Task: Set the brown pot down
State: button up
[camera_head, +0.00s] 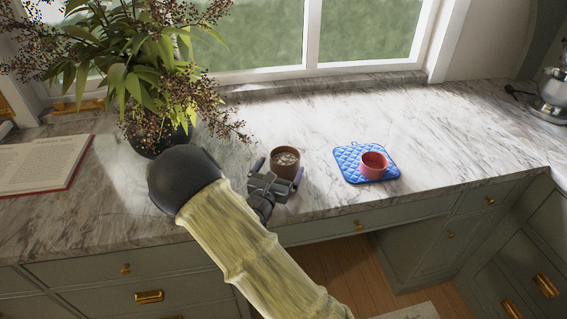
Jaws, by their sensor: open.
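The brown pot (286,160) is a small round pot with pale, speckled contents. It stands upright on the marble counter (310,115), near the counter's front edge. My gripper (276,173) is open, with its two fingers on either side of the pot. I cannot tell whether either finger touches the pot. My gripper hides the lower left part of the pot, so its base shows only in part.
A blue quilted mat (347,161) with a red cup (373,166) on it lies to the right. A leafy potted plant (147,75) and an open book (40,164) are at the left. A mixer (552,97) stands far right. The counter behind the pot is clear.

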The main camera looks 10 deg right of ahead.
jog(key=v, duration=0.7)
jog(key=shift+s+a+b, duration=0.1)
jog(key=shift+s+b, duration=0.2)
jog(key=shift+b, duration=0.1)
jog(key=s+d+f+m+g+h, duration=0.1)
jog(key=s+d+f+m+g, duration=0.2)
jog(key=s+d+m+g, duration=1.15)
jog(key=s+a+m+g+y, duration=0.2)
jog(key=s+a+m+y, duration=0.35)
jog(key=m, duration=0.25)
jog(key=r+m+t+y, duration=0.1)
jog(key=m, duration=0.1)
jog(key=a+r+m+t+y, duration=0.1)
jog(key=m+y, duration=0.1)
jog(key=a+r+m+t+y, duration=0.1)
jog(key=r+m+t+y, duration=0.1)
jog(key=m, duration=0.1)
jog(key=shift+w+a, duration=0.25)
jog(key=shift+w, duration=0.15)
